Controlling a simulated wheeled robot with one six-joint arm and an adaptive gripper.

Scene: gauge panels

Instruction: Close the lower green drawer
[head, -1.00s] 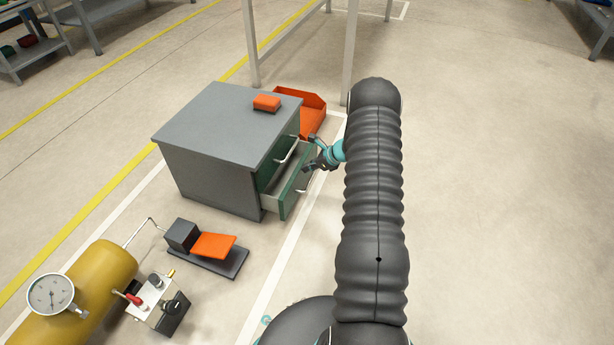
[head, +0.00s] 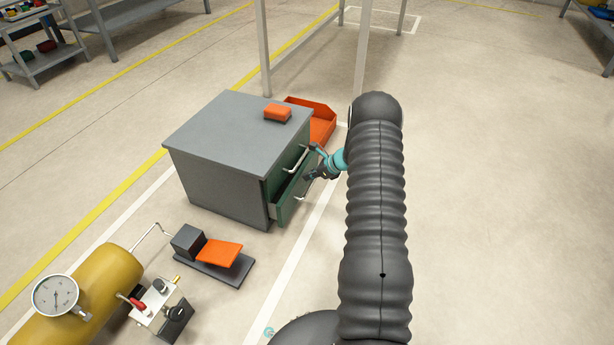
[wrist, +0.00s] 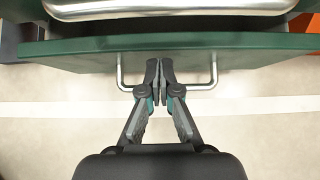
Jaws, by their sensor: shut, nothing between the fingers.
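The grey cabinet (head: 215,150) has green drawer fronts on its right side. The lower green drawer (head: 290,195) stands slightly open; a narrow gap shows above its front. In the wrist view the lower drawer's front (wrist: 235,43) crosses the picture, with its silver handle (wrist: 213,72) below. My gripper (wrist: 160,65) is shut and empty, its fingertips at the drawer front between the two handle posts. In the head view my gripper (head: 312,172) is beside the drawer front, partly hidden by my arm. The upper drawer's handle (wrist: 170,8) shows at the top of the wrist view.
An orange-red block (head: 277,112) lies on the cabinet top. An orange bin (head: 322,125) stands behind the cabinet. A pedal (head: 218,255) and a yellow tank with a gauge (head: 90,300) are at the front left. Floor to the right is clear.

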